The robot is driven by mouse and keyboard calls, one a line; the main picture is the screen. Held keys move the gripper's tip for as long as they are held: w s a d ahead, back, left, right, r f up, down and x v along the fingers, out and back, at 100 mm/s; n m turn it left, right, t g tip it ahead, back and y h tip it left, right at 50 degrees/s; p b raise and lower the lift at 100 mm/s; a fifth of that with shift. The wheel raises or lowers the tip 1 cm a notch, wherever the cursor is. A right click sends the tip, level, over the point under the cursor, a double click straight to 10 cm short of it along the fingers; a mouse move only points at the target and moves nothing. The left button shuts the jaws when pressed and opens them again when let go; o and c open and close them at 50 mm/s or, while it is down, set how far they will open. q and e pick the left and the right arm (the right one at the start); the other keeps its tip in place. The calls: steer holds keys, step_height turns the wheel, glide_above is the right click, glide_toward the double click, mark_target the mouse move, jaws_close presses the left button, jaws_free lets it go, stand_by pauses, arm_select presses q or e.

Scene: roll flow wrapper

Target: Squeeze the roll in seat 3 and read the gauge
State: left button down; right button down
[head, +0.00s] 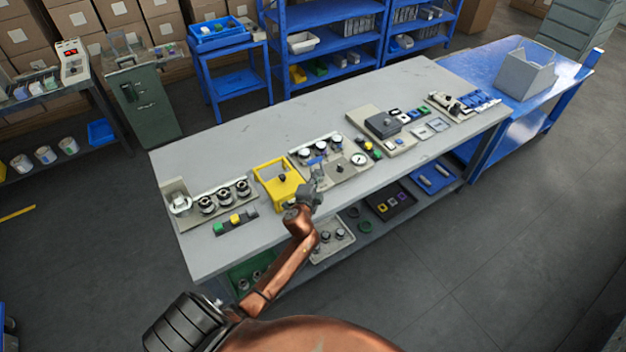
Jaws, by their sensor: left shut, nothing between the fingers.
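My left gripper (316,181) is shut and empty. It is over the front edge of a beige plate, just right of a yellow frame (268,168). A round white gauge (359,160) sits at the right of that plate; its reading is too small to make out. Several small round dark-and-white pieces (336,140) stand in a row along the back of the plate. Further left, three black-and-silver rolls (242,188) stand in a row on another plate, beside a white roll (180,204). I cannot make out seat numbers. My right gripper is not in view.
The long grey table (240,132) is clear along its back. Green, yellow and dark blocks (235,219) lie near its front left. A dark grey box (382,125) and small parts stand to the right. A grey bin (526,75) stands on the blue table (485,62).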

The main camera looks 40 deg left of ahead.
arm_select(q)
steer(key=v, duration=0.4)
steer(key=shift+s+r, duration=0.15)
steer(key=shift+s, duration=0.1)
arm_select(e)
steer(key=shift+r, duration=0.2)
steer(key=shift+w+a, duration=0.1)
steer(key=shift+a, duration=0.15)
